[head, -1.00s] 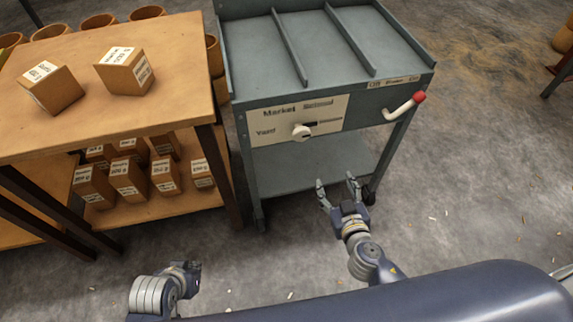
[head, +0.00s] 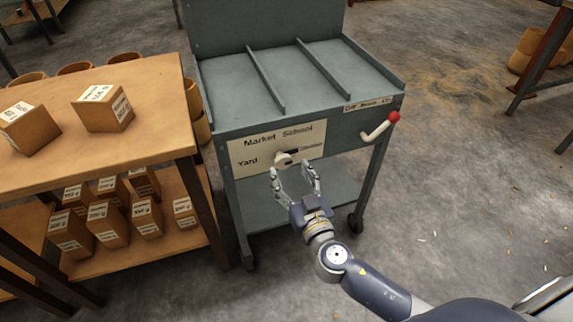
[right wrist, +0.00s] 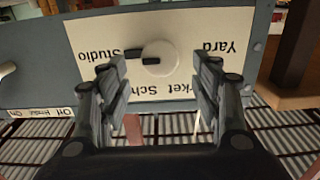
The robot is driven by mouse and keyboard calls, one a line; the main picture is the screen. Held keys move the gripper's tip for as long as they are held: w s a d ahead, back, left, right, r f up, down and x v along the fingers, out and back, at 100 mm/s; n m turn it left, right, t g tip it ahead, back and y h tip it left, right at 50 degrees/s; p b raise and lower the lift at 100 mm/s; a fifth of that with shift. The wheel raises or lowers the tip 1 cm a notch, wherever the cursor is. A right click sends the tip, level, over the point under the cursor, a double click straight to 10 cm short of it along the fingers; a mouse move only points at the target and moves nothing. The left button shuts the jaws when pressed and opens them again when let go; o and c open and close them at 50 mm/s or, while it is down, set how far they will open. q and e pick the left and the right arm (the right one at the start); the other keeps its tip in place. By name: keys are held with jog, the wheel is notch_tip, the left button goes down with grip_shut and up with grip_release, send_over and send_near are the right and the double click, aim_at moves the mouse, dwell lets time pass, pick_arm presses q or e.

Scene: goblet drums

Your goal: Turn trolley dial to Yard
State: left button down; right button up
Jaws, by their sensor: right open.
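The grey trolley (head: 225,125) carries a pale label plate (head: 252,146) with the words Market, School, Yard and Studio. A round white dial (head: 283,159) sits on this plate. In the wrist view the picture is upside down, and the dial (right wrist: 165,52) has a dark pointer directed toward Studio, away from Yard. My right gripper (head: 290,169) is open and empty just in front of and below the dial. In the wrist view its fingers (right wrist: 160,67) stand on either side of the dial, apparently without touching it. My left gripper is out of view.
A crank handle with a red knob (head: 393,117) sticks out at the trolley's right front. A wooden table (head: 150,146) with boxes (head: 103,108) stands close on the left.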

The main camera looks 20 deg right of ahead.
aim_at(285, 163)
jog(key=shift+w, duration=1.75)
jog(key=shift+c, duration=0.4)
jog(key=c, duration=1)
